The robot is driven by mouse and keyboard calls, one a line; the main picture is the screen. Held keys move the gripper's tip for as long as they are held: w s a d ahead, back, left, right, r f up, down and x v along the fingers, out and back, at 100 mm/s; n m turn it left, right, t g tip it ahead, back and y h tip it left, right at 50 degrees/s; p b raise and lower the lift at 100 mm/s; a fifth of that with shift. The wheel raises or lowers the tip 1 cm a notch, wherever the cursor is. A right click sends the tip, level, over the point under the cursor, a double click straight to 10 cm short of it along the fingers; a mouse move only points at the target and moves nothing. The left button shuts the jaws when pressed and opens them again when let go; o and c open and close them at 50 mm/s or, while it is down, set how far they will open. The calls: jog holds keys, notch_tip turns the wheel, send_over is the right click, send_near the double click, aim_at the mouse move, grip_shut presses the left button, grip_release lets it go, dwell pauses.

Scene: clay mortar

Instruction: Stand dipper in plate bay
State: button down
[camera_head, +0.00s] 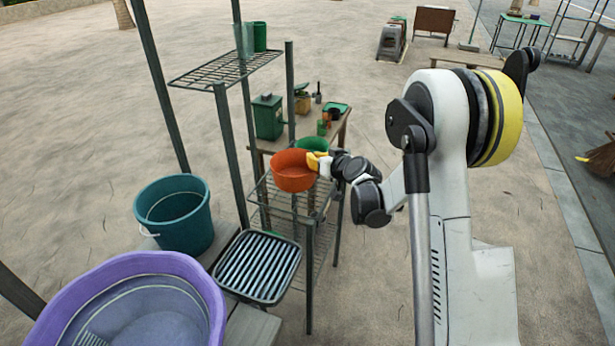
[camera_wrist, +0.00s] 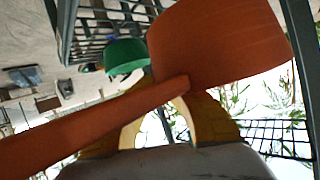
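The dipper is an orange round bowl (camera_head: 293,172) at the upper tier of the metal rack in the head view. In the wrist view it is large and close, its bowl (camera_wrist: 220,45) at the top and its straight handle running to the lower left. My gripper (camera_head: 320,163) is at the dipper's right side. In the wrist view its yellow fingers (camera_wrist: 178,98) close in on the handle near the bowl; the tips are partly hidden by it. A dark dish rack with parallel slats (camera_head: 257,267), possibly the plate bay, lies in front of the dipper.
A green bowl (camera_head: 313,145) is just behind the dipper. A teal bucket (camera_head: 174,222) and a purple tub (camera_head: 130,275) stand at left. Dark upright posts (camera_head: 232,150) and a wire shelf (camera_head: 225,70) rise beside the dipper. A wooden table (camera_head: 340,125) with green containers stands behind.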

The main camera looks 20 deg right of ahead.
aim_at(306, 168)
jog(key=shift+w+a+f, duration=0.45)
jog(key=shift+a+f, duration=0.1)
jog(key=shift+a, duration=0.25)
notch_tip(306, 168, down, 4)
jog(key=b, duration=0.3)
jog(key=c, duration=1.6)
grip_release()
